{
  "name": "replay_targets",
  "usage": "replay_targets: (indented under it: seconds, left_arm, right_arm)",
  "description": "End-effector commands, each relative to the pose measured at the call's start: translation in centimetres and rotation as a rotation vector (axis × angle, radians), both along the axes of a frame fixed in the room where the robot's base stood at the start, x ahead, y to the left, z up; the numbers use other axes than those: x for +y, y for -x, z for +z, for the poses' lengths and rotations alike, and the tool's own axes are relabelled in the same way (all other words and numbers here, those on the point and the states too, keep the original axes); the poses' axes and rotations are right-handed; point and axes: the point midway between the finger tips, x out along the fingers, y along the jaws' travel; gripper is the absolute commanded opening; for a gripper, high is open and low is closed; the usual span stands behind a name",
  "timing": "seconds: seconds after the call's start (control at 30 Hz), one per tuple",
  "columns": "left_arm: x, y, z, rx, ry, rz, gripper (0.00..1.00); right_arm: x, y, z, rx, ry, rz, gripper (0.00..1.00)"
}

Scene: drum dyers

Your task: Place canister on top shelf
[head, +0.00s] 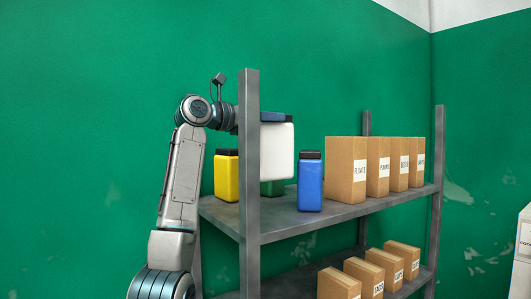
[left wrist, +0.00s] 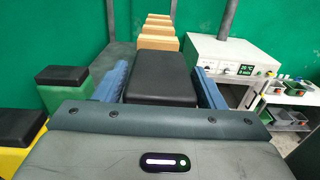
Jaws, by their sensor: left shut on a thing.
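A white canister (head: 277,150) is held by my left gripper (head: 276,118) over the upper shelf (head: 285,222) in the head view. The canister is upright, and its base appears to be above the shelf surface. In the left wrist view, its black lid (left wrist: 162,76) sits between the two blue fingers, which are shut on it. The front post hides part of the gripper and the canister's left edge in the head view. My right gripper is not in view.
On the upper shelf stand a yellow canister (head: 227,177), a green canister (head: 272,188) partly hidden behind the white one, a blue canister (head: 310,183) and several cardboard boxes (head: 346,170). A grey post (head: 249,160) rises at the front left corner. More boxes (head: 365,277) stand below.

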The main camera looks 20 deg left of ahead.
Motion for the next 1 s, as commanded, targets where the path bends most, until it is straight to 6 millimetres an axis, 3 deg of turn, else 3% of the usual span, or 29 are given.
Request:
replay_targets:
  seconds: [0.3, 0.77, 1.0]
  left_arm:
    - [0.0, 0.0, -5.0, -0.002, 0.000, 0.000, 0.02]
    - [0.0, 0.1, -9.1, -0.003, 0.000, 0.000, 0.02]
    - [0.0, 0.1, -9.4, -0.004, 0.000, 0.000, 0.02]
  right_arm:
    - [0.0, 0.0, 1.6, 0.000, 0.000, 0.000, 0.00]
    - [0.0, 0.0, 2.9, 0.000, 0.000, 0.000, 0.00]
    - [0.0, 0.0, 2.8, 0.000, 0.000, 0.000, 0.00]
